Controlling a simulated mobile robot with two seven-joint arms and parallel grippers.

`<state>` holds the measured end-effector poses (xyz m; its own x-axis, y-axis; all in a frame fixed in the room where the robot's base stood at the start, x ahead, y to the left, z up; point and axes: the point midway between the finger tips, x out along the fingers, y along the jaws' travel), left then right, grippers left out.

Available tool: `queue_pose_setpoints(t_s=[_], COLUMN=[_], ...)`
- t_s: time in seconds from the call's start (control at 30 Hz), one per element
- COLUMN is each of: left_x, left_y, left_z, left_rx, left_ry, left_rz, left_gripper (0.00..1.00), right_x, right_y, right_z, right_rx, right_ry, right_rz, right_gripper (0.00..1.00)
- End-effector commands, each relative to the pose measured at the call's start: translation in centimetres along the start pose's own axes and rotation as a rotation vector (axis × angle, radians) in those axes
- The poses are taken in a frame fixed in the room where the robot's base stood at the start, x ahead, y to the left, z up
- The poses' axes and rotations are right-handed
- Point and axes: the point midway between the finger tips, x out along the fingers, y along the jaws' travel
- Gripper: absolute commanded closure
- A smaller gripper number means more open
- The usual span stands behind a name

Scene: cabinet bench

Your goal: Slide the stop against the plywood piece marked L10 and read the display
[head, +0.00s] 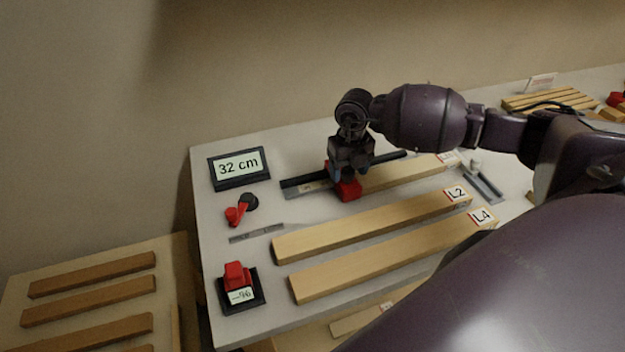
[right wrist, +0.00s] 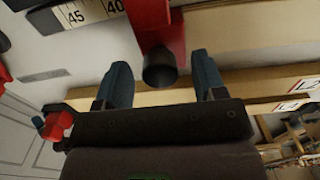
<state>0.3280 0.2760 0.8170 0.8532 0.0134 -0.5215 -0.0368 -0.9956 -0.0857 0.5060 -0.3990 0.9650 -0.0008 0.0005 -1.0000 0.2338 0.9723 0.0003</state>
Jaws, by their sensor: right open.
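The display (head: 239,164) at the bench's back left reads 32 cm. The red stop (head: 348,189) sits on the dark measuring rail (head: 300,184); it also shows in the right wrist view (right wrist: 172,22), with a dark round knob (right wrist: 160,70). A plywood piece (head: 405,175) lies along the rail to the right of the stop; its end label (head: 450,158) is too small to read. I cannot tell whether stop and piece touch. My right gripper (head: 350,170) is open at the stop, its fingers either side of the knob. My left gripper is out of view.
Plywood pieces L2 (head: 375,225) and L4 (head: 390,258) lie in front of the rail. A red-handled device (head: 238,290) and a red lever (head: 236,213) stand at the left. A steel strip (head: 257,233) lies nearby. More wood strips (head: 555,99) are at the far right.

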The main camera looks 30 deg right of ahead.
Motion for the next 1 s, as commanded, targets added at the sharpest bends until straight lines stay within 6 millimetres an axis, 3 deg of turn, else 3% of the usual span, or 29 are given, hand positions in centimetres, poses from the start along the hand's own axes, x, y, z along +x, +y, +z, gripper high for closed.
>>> queue_pose_setpoints(t_s=[0.5,1.0], left_x=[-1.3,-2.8], left_y=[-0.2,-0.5], left_z=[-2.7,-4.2], left_rx=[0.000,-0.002], left_ry=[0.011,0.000], left_rz=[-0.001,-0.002], left_gripper=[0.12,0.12], right_x=[-4.3,-8.3], right_y=[0.0,0.0], right_z=[0.0,0.0], right_rx=[-0.001,0.000], right_ry=[-0.002,-0.001], right_rz=[0.000,-0.001], right_gripper=[0.36,0.36])
